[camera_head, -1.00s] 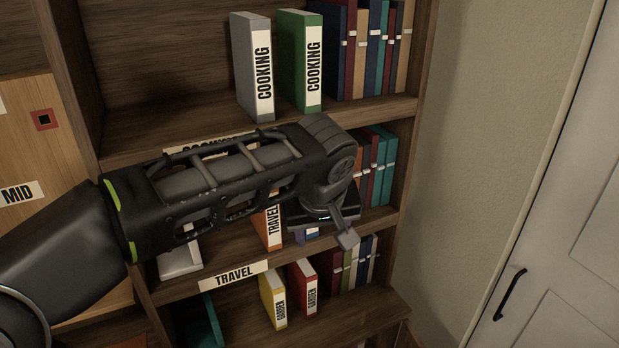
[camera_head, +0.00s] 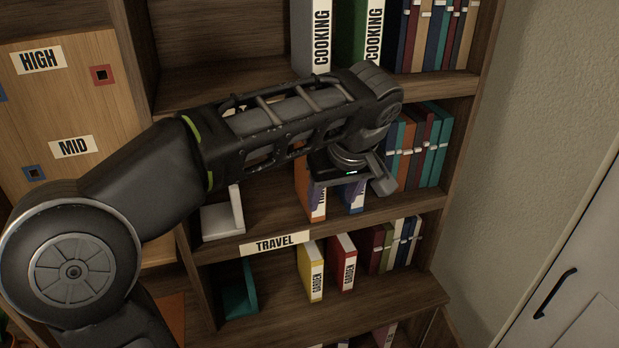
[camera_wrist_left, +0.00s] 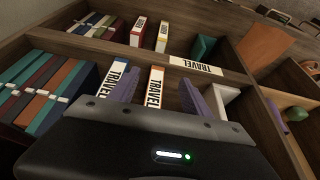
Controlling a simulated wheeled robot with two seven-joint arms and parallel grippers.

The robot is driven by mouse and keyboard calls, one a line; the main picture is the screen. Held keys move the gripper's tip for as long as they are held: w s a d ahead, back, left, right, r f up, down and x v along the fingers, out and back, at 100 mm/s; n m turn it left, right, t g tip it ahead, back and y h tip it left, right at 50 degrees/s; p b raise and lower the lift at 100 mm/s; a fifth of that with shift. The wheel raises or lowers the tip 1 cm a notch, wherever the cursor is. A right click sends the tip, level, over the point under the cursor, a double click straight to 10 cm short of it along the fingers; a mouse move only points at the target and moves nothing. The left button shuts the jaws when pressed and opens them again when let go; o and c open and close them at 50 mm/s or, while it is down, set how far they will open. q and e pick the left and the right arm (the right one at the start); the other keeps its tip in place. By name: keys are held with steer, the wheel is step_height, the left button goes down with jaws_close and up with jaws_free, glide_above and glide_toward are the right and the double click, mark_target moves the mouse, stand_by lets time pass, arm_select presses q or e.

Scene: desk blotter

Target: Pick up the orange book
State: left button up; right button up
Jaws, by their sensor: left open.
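The orange book (camera_head: 301,186) stands upright on the TRAVEL shelf, its white label partly hidden by my gripper. In the left wrist view its orange-topped TRAVEL spine (camera_wrist_left: 155,89) shows between my two purple fingers. My left gripper (camera_wrist_left: 159,90) is open, one finger on each side of that spine; whether they touch it I cannot tell. In the head view the gripper (camera_head: 331,191) is in front of the shelf, its fingers partly hidden by its own body. My right gripper is not in view.
A blue TRAVEL book (camera_wrist_left: 114,80) stands close beside one finger. A white bookend (camera_head: 237,212) is left of the orange book. A row of books (camera_head: 429,150) fills the shelf's right. Yellow (camera_head: 311,270) and red (camera_head: 342,262) GARDEN books stand below.

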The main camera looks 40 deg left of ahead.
mark_target(301, 175)
arm_select(q)
steer(key=shift+w+a, duration=0.7)
steer(key=shift+a, duration=0.3)
steer(key=shift+w+a+f, duration=0.2)
steer(key=shift+w+a, duration=0.3)
steer(key=shift+a, duration=0.2)
steer(key=shift+w+a+f, duration=0.15)
steer(key=shift+w+a, duration=0.35)
steer(key=shift+a, duration=0.25)
steer(key=shift+w+a+f, duration=0.2)
steer(key=shift+w+a, duration=0.3)
steer(key=shift+a, duration=0.2)
steer(key=shift+c, duration=0.2)
jaws_close()
